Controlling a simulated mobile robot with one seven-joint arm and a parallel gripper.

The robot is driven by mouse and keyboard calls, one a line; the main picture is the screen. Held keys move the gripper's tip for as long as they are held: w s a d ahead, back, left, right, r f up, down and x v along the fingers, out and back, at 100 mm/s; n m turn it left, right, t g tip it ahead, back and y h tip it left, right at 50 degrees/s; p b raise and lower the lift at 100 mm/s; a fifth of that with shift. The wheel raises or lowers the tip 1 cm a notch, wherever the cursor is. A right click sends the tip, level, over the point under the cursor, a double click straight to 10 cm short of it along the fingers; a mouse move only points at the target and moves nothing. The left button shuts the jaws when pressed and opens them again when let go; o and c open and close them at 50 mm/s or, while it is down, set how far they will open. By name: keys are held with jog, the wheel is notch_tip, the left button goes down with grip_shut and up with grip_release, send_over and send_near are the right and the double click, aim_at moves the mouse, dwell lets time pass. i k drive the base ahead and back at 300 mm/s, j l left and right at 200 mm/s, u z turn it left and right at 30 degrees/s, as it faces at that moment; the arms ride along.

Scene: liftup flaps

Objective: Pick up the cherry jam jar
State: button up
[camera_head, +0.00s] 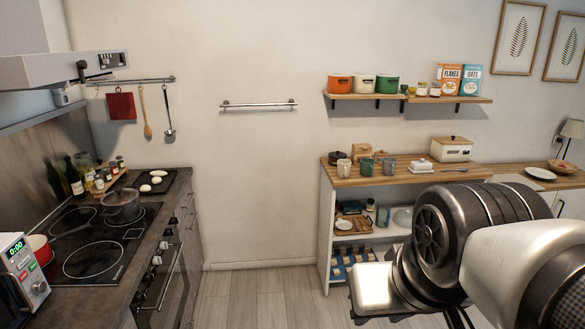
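No jar can be read as cherry jam from here. Two small jars with pale lids, one of them this jar (422,89), stand on the upper wall shelf (393,98), left of the orange and blue boxes. Several small jars or cups (341,271) also sit low in the white shelf unit (325,228), too small to identify. My arm fills the lower right and hides part of the unit and counter. No gripper fingers show, so their opening and contents are hidden.
A stove counter (180,205) with a pot (121,207) and bottles runs along the left. Mugs, a butter dish and a bread box (452,150) stand on the wooden counter. The floor (250,298) between the two counters is clear.

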aim_at(435, 90)
jog(key=i+z, duration=0.25)
jog(key=i, duration=0.5)
jog(key=i+j+z, duration=0.25)
jog(key=i, duration=0.45)
jog(key=i+l+z, duration=0.15)
jog(key=i+z, duration=0.15)
jog(key=z, duration=0.15)
jog(key=i+z, duration=0.65)
jog(key=z, duration=0.25)
jog(key=i+l+z, duration=0.15)
jog(key=i+z, duration=0.2)
jog(key=i, duration=0.3)
jog(key=i+z, duration=0.3)
jog(key=i, duration=0.35)
jog(key=i+l+u, duration=0.1)
jog(key=u, duration=0.3)
jog(key=l+u, duration=0.15)
jog(key=u, duration=0.2)
jog(key=i+l+u, duration=0.15)
jog(key=u, duration=0.25)
jog(key=l+u, duration=0.2)
jog(key=u, duration=0.15)
jog(key=l+u, duration=0.2)
jog(key=u, duration=0.15)
jog(key=k+l+u, duration=0.15)
jog(key=u, duration=0.25)
jog(key=k+l+u, duration=0.1)
jog(key=l+u, duration=0.25)
jog(key=j, duration=0.1)
